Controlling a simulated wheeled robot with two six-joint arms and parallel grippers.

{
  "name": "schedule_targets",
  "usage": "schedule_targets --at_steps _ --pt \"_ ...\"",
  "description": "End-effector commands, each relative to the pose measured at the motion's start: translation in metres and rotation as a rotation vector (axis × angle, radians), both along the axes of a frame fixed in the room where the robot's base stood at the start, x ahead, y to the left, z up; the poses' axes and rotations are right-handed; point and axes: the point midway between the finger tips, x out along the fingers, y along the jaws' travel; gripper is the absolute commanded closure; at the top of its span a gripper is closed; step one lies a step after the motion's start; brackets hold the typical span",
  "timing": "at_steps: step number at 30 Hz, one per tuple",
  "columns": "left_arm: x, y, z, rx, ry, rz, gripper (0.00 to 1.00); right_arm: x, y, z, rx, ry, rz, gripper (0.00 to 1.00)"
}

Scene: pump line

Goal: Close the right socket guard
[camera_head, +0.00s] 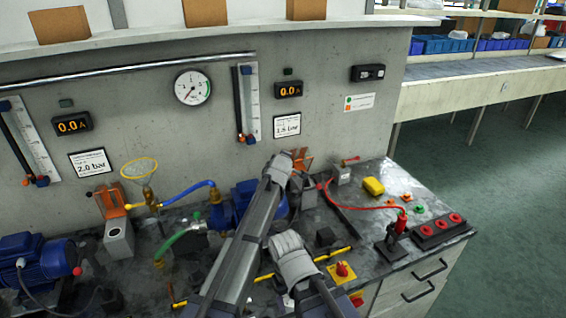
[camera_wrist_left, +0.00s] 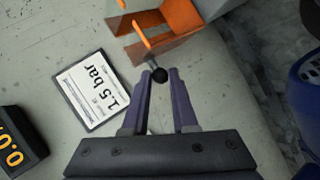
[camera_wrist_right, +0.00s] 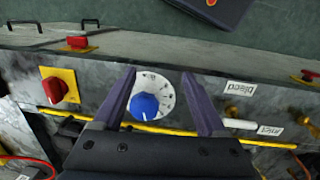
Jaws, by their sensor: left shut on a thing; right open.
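The right socket guard, an orange hinged flap, sits by the wall under the 1.5 bar sign. It shows in the left wrist view (camera_wrist_left: 183,22) and, partly hidden behind my left arm, in the head view (camera_head: 304,159). It stands raised, away from the socket. A small black ball knob (camera_wrist_left: 158,75) sits on it. My left gripper (camera_wrist_left: 160,72) is shut on this knob; the fingertips lie on either side of it. My right gripper (camera_wrist_right: 158,76) is open and empty, over a blue dial knob (camera_wrist_right: 144,105) on the bench front.
A second orange guard (camera_head: 110,199) stands raised at the left socket. A red cable (camera_head: 365,208) runs across the bench right of my arms. A blue pump (camera_head: 240,203) is close left of my left arm. A red switch (camera_wrist_right: 58,90) is near my right gripper.

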Motion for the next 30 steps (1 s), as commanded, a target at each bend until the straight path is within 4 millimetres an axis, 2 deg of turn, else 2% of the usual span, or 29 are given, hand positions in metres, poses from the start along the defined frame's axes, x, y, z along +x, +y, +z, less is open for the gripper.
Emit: schedule_targets --at_steps 8,9,11,23,30 --pt "0.000 0.001 0.000 0.001 0.002 0.002 1.00 0.000 0.000 0.000 0.000 0.000 0.000 0.26" --pt "0.000 0.001 0.000 0.001 0.002 0.002 0.69 0.000 0.000 0.000 0.000 0.000 0.000 0.26" --pt "0.000 0.001 0.000 0.001 0.002 0.002 0.62 0.000 0.000 0.000 0.000 0.000 0.000 0.26" --pt "-0.005 0.001 0.003 0.001 0.002 0.001 0.61 0.000 0.000 0.004 0.000 0.000 0.000 0.26" --pt "-0.034 0.005 0.018 -0.001 0.002 0.000 0.61 0.000 0.000 0.019 0.000 0.000 0.000 0.26"
